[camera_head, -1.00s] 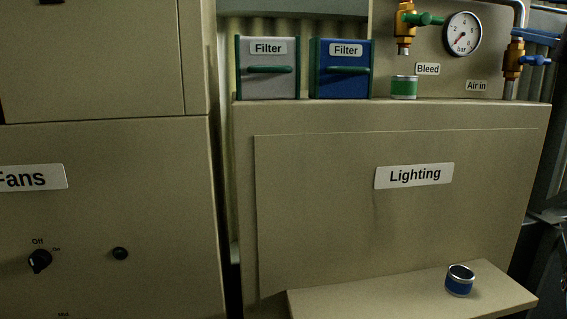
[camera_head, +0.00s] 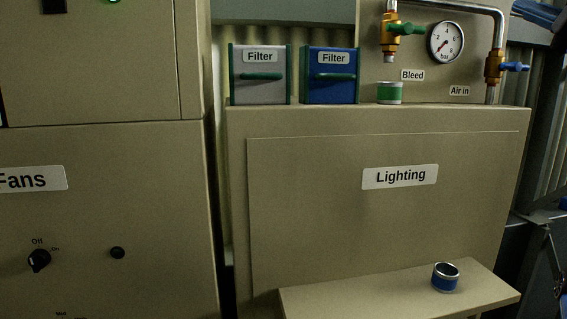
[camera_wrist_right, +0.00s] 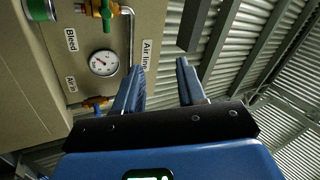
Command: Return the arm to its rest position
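My right gripper (camera_wrist_right: 158,82) shows in the right wrist view, with its two blue fingers apart and nothing between them. Beyond it are the pressure gauge (camera_wrist_right: 103,63), the pipework and the corrugated wall. The gripper looks clear of the panel, though how far is hard to tell. A blue part at the top right corner of the head view may belong to my right arm; I cannot tell. My left gripper is in neither view.
The head view shows a grey filter (camera_head: 261,75), a blue filter (camera_head: 332,75) and a green-banded cup (camera_head: 390,93) on the Lighting cabinet (camera_head: 300,210). A blue-banded cup (camera_head: 446,277) stands on the lower shelf (camera_head: 345,300). Valves (camera_head: 390,40) and a gauge (camera_head: 446,42) are behind.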

